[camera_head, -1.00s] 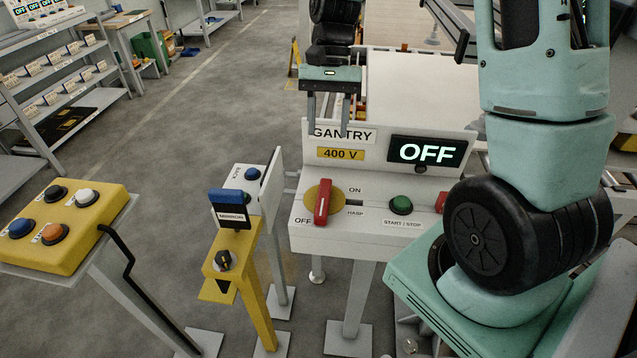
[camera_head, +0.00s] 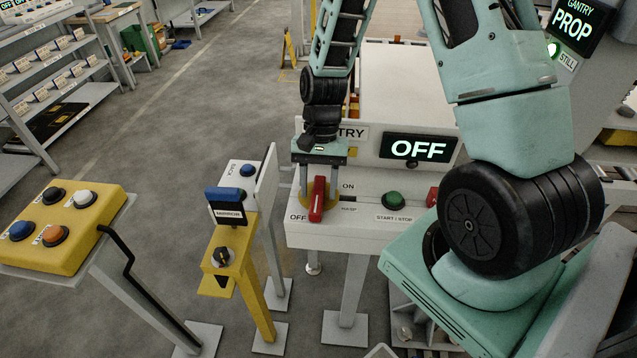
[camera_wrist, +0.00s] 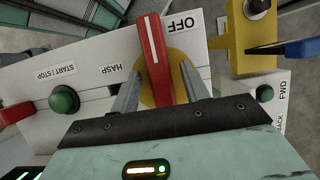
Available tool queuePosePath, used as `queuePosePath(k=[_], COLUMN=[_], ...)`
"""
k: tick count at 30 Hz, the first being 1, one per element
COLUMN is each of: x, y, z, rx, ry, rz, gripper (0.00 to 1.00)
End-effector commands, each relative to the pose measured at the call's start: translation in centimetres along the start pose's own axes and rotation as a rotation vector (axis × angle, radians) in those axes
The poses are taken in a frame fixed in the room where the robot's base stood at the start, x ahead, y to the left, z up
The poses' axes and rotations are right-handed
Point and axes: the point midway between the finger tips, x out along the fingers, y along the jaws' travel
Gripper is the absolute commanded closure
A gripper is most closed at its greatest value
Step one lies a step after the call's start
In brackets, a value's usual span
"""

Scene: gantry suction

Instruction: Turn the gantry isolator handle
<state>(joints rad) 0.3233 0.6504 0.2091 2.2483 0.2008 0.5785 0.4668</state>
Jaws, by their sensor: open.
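The gantry isolator handle (camera_head: 317,200) is a red bar with a white stripe on a yellow round plate, on the white gantry panel (camera_head: 350,228). It stands nearly upright, towards the OFF label. The display (camera_head: 418,149) above reads OFF. My gripper (camera_head: 319,190) is over the handle, its fingers on either side. In the wrist view the handle (camera_wrist: 152,55) lies between the two open fingers of my gripper (camera_wrist: 160,85). Gaps show between the fingers and the handle; I cannot tell whether either touches.
A green start/stop button (camera_head: 394,201) sits right of the handle. A yellow button box (camera_head: 62,228) is further left. Grey floor lies between.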

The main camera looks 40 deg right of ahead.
Motion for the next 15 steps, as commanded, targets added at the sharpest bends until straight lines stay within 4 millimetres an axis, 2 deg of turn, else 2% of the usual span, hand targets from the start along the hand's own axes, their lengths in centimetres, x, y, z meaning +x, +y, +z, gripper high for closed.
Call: queuePosePath(k=[3,4,6,9,15], x=[-0.01,-0.01,-0.02,-0.03,-0.06], y=[-0.01,-0.01,-0.01,-0.01,-0.01], z=[-0.01,-0.01,-0.01,-0.02,-0.03], rx=[0.000,0.000,0.000,0.000,-0.006], ry=[0.000,0.000,0.000,0.000,0.001], rz=[0.000,0.000,0.000,0.000,0.002], gripper=[0.55,0.57,0.77,1.00,1.00])
